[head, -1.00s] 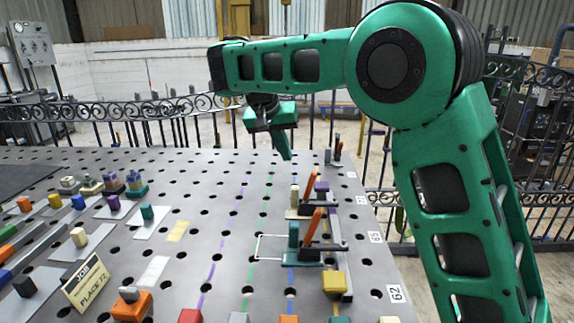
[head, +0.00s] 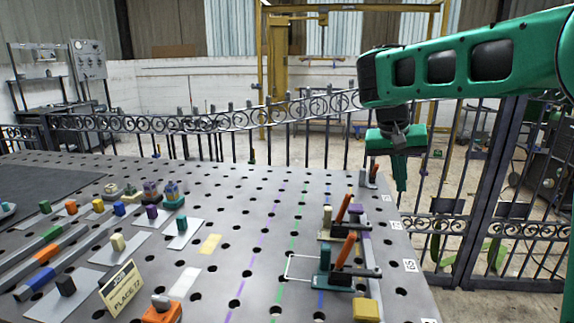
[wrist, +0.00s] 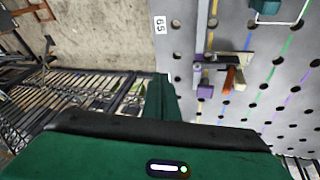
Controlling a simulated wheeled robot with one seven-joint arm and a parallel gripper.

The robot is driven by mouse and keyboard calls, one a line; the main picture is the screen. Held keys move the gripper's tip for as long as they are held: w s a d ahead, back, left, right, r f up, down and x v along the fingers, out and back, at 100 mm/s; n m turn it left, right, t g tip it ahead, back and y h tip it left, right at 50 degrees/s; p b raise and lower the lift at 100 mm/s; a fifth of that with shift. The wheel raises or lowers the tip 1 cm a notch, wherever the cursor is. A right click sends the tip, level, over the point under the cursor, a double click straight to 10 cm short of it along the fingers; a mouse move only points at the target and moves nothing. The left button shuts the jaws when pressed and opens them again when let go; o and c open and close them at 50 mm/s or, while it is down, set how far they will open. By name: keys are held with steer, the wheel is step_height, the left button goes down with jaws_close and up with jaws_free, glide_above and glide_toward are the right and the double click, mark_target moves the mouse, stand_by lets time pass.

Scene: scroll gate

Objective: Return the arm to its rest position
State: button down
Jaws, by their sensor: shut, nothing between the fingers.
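My gripper (head: 400,182) hangs from my green arm at the upper right in the head view. Its fingers point down and are shut with nothing between them. It is above the far right edge of the perforated grey table (head: 215,262), close to the scroll fence. In the wrist view the shut green fingers (wrist: 162,98) stick out past the dark palm, with the table edge to their right and the floor to their left.
Toggle clamps with orange handles (head: 347,250) stand along the table's right side, near a yellow block (head: 366,309). The black scroll fence (head: 290,112) runs behind the table. A card sign (head: 123,288) and several coloured blocks stand at left.

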steer(key=s+d+f+m+g+y, duration=0.1)
steer(key=s+d+f, duration=0.2)
steer(key=s+d, duration=0.45)
steer(key=s+d+f+g, duration=0.15)
steer(key=s+d, duration=0.35)
steer(key=s, duration=0.5)
steer(key=s+f+y, duration=0.1)
steer(key=s+f, duration=0.2)
steer(key=s, duration=0.3)
steer(key=s+f+y, duration=0.1)
steer(key=s+f, duration=0.2)
steer(key=s, duration=0.4)
steer(key=s+a+f+y, duration=0.1)
steer(key=s+f, duration=0.2)
steer(key=s, duration=0.3)
steer(key=shift+s+f+m, duration=0.15)
steer(key=shift+f+m, duration=0.2)
steer(key=shift+m, duration=0.05)
